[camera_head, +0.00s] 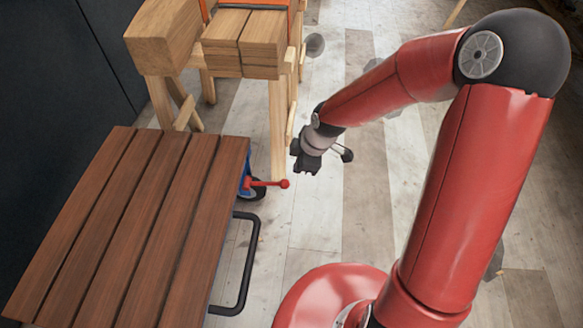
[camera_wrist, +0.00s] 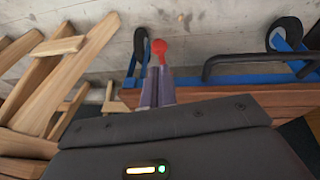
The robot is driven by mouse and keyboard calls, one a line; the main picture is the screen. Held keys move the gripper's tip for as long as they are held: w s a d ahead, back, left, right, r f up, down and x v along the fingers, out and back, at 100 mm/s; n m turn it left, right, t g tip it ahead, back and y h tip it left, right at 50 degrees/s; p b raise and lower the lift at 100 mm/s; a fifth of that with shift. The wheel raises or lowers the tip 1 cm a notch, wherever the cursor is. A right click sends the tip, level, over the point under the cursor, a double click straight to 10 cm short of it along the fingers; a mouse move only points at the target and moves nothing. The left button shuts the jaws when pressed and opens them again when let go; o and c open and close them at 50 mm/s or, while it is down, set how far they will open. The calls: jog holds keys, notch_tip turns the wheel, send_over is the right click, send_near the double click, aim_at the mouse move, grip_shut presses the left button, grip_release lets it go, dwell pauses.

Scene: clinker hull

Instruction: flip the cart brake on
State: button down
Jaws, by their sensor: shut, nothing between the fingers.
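The cart (camera_head: 130,220) has a brown slatted wooden top and stands at the lower left of the head view. Its brake lever (camera_head: 270,183) is a red rod with a ball knob, sticking out to the right from the blue frame near a black wheel. My gripper (camera_head: 306,167) is shut and empty, just right of and above the knob in that picture. In the wrist view the red knob (camera_wrist: 158,47) shows just beyond the shut fingers (camera_wrist: 157,72), which hide part of the lever. I cannot tell whether they touch.
A black bar handle (camera_head: 248,265) sticks out from the cart's right side; it also shows in the wrist view (camera_wrist: 250,55). Wooden trestles (camera_head: 278,130) with timber blocks (camera_head: 250,40) stand behind the cart. The plank floor (camera_head: 365,200) to the right of the lever is clear.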

jog(key=shift+s+d+r+p, duration=0.25)
jog(key=shift+d+r, duration=0.45)
jog(key=shift+r, duration=0.2)
jog(key=shift+s+d+r+p, duration=0.1)
jog(key=shift+d+r+p, duration=0.15)
jog(key=shift+d+r, duration=0.55)
jog(key=shift+a+r, duration=0.1)
jog(key=s+d+r+m+t+h, duration=0.1)
jog(key=s+d+r+m+t, duration=0.1)
jog(key=s+d+r+m, duration=0.4)
jog(key=s+d+r+m+t+h, duration=0.2)
jog(key=s+d+r+m, duration=0.4)
jog(key=s+r+m, duration=0.6)
notch_tip(320, 180, up, 3)
jog(key=shift+d, duration=0.4)
jog(key=shift+d, duration=0.1)
